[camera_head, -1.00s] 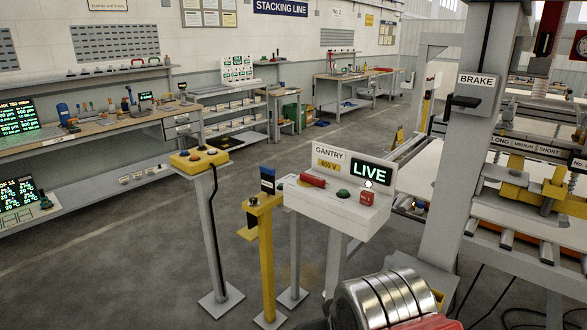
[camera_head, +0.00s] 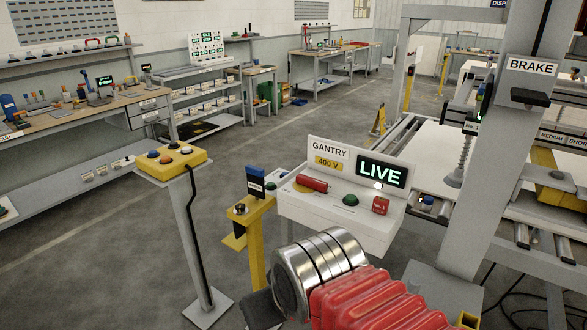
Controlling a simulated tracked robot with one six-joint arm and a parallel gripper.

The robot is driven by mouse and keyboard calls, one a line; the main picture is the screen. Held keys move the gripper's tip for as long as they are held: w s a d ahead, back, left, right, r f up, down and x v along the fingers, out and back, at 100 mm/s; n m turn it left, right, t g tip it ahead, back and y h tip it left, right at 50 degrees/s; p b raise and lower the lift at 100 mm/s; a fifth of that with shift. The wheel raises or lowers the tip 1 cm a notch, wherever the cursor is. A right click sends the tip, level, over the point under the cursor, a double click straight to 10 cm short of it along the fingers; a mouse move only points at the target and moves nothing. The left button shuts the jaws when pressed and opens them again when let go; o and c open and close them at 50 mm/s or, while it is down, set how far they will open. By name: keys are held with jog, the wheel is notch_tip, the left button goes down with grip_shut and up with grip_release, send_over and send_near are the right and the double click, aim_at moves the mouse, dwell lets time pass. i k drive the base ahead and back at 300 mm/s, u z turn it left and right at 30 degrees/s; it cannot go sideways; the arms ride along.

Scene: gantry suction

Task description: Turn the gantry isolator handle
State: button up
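The gantry console (camera_head: 336,217) is a white sloped box labelled GANTRY and 400 V, with a lit LIVE display (camera_head: 382,173). Its red isolator handle (camera_head: 312,184) lies roughly crosswise on a yellow plate at the console's left. A green button (camera_head: 350,200) and a red block (camera_head: 381,206) sit to its right. My arm, with silver rings and a red ribbed section, rises at the bottom middle in front of the console. A dark part at its left, low in the picture, may belong to the gripper, but the fingertips cannot be made out.
A yellow pendant box with buttons (camera_head: 172,161) stands on a post at left. A yellow post (camera_head: 257,255) with a blue-topped item stands just left of the console. The grey BRAKE column (camera_head: 490,160) is at right. Floor between the benches and posts is clear.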

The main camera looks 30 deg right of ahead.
aim_at(310, 182)
jog(key=z, duration=0.15)
jog(key=i, duration=1.45)
jog(key=z, duration=0.2)
